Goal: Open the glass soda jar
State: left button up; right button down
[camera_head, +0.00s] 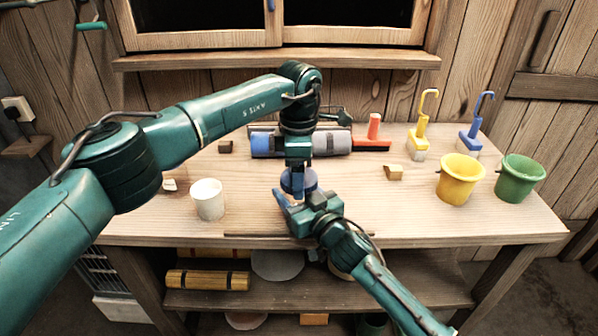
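A small round blue-grey object (311,180), possibly the soda jar or its lid, shows in part at the middle of the workbench. The rest of it is hidden by my grippers. My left gripper (297,172) points straight down from above at this object. My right gripper (289,195) comes in from the lower right, low over the bench at the near side of the object. Its fingers show on the left, beside the object. I cannot tell whether either gripper touches or holds it.
The wooden workbench (430,222) carries a white cup (207,199) at left, and a yellow bucket (460,179) and green bucket (520,178) at right. The bench's front right is clear.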

pick_arm(q)
jog(key=o, duration=0.3)
jog(key=shift+o, duration=0.2)
jog(key=shift+r, duration=2.35)
jog(key=shift+c, duration=0.4)
notch_tip(320, 180, up, 2)
jog(key=m, duration=0.2)
jog(key=shift+r+m, duration=0.15)
jog(key=shift+m, duration=0.25)
jog(key=shift+r+m, duration=0.3)
jog(key=shift+m, duration=0.4)
jog(key=shift+f, duration=3.8)
